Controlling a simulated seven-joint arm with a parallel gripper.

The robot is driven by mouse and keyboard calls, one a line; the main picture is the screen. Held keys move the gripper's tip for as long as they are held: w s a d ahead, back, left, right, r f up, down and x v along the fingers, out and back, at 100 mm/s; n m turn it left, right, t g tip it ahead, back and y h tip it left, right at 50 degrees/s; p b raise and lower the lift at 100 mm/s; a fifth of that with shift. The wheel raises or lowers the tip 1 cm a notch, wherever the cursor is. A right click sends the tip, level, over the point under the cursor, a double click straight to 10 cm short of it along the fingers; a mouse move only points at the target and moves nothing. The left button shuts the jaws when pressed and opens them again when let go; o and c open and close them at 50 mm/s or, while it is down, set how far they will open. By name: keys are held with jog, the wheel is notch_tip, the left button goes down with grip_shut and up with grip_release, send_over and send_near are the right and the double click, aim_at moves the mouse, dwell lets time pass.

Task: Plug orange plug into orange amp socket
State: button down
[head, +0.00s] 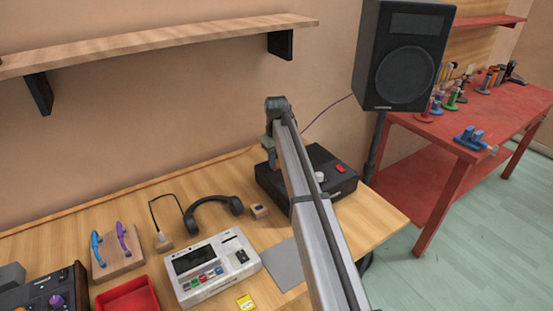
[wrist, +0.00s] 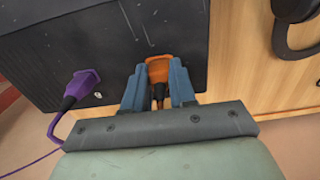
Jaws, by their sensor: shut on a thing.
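The orange plug (wrist: 158,69) is between the two blue-grey fingers of my gripper (wrist: 157,82), which is shut on it. Its front end points at the edge of the black amp (wrist: 105,40). I cannot tell whether the plug's tip is inside a socket; the orange socket itself is not seen. In the head view the amp (head: 335,160) sits on the wooden table, with a red switch on top.
A purple plug (wrist: 82,84) with a purple cable is at the same amp side, left of my gripper. Headphones (head: 213,212) lie left of the amp. A drum machine (head: 208,262) stands in front. A speaker (head: 405,55) rises behind right.

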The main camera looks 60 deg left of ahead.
jog(key=shift+f, duration=0.2)
jog(key=c, duration=0.8)
grip_release()
jog(key=shift+c, duration=0.2)
jog(key=shift+r, duration=0.1)
notch_tip(320, 180, up, 14)
jog(key=shift+d+f, duration=0.1)
jog(key=shift+f, duration=0.15)
